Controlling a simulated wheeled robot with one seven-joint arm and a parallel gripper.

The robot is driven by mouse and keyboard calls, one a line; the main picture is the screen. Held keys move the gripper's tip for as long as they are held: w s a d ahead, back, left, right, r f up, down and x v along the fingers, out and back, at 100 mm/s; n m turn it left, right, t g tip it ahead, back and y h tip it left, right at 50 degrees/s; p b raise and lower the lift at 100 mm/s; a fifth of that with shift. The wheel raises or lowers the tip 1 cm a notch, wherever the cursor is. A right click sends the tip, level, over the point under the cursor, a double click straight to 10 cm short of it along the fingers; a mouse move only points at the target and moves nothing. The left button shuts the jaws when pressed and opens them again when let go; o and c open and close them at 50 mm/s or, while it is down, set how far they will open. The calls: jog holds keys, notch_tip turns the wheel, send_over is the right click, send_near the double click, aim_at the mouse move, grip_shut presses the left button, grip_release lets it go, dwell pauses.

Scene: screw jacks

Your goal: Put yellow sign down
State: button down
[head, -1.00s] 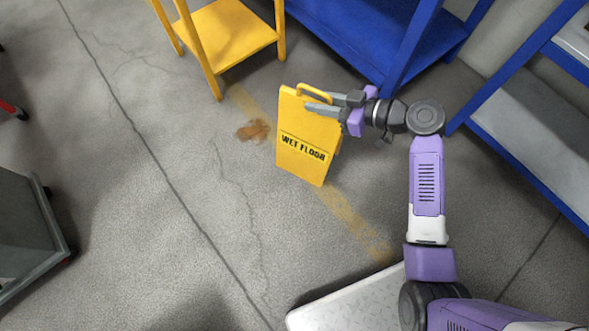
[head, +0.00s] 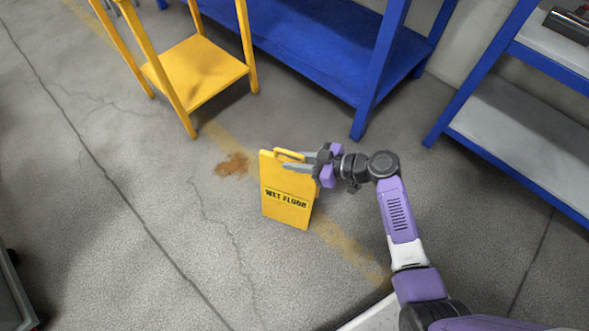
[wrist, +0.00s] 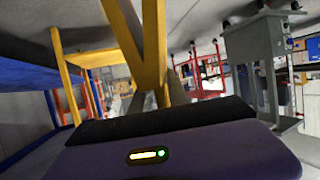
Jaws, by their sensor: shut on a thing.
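The yellow sign (head: 287,203), lettered "WET FLOOR", is upright in the middle of the head view. My gripper (head: 300,162) reaches in from the right and is shut on the sign's top, by its handle. In the wrist view yellow legs of the sign (wrist: 150,45) spread close in front of the gripper. The sign's lower edge is near the floor; I cannot tell whether it touches.
A brown stain (head: 232,165) marks the floor left of the sign. A yellow stand (head: 200,75) and a blue rack (head: 310,45) are behind, with another blue-framed shelf (head: 520,130) at right. Open floor (head: 150,250) lies to the left and front.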

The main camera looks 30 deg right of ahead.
aim_at(290, 184)
jog(key=shift+f+b, duration=0.8)
jog(key=shift+f, duration=1.2)
jog(key=shift+f, duration=0.2)
jog(key=c, duration=1.3)
grip_release()
jog(key=shift+r, duration=0.1)
